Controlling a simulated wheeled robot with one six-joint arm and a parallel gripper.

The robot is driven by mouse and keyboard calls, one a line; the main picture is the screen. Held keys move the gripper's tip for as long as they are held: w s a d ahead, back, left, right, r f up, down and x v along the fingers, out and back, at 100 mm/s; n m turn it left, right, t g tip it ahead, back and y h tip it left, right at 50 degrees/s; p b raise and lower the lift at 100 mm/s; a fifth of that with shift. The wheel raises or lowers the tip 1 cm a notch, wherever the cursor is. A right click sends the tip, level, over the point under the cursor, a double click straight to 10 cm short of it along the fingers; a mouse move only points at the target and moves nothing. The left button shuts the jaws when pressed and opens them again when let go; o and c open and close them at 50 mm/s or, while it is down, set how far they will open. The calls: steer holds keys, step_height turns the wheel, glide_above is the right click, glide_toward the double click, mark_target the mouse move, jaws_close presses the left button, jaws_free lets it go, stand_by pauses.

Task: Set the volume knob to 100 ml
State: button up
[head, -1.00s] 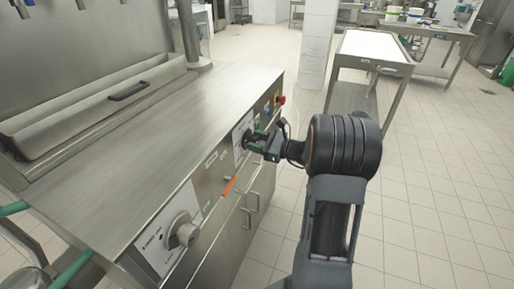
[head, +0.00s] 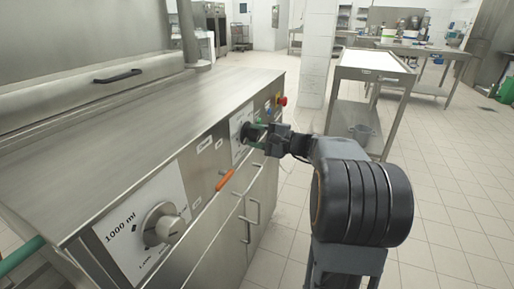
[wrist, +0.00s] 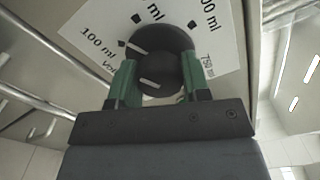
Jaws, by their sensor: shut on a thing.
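The volume knob is a dark round knob (wrist: 160,62) on a white label plate (wrist: 225,30) in the wrist view. A white line on its edge points up and left, at the square mark beside the printed "100 ml" (wrist: 98,45). Other marks sit further round to the right, their labels partly cut off or covered. My gripper (wrist: 161,80) is shut on the knob, with a green fingertip on each side. In the head view my gripper (head: 257,137) reaches the panel from the right and hides most of the knob and its plate (head: 237,124).
A larger grey knob (head: 165,224) on a "1000 ml" plate is at the near left. An orange handle (head: 225,180) sticks out between the two plates. A red button (head: 282,100) is at the far end of the panel. A steel trolley (head: 377,76) stands beyond; the floor at right is clear.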

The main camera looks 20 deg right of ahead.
steer(key=n+b, duration=0.2)
steer(key=shift+f+b, duration=0.3)
steer(key=shift+b, duration=0.1)
steer(key=shift+r+n+b, duration=0.2)
steer(key=shift+n+b, duration=0.8)
steer(key=shift+b, duration=0.1)
steer(key=o, duration=0.9)
steer(key=shift+d, duration=0.1)
steer(key=p+v, duration=0.3)
steer(key=v, duration=1)
steer(key=shift+s+d, duration=0.2)
steer(key=shift+s, duration=0.15)
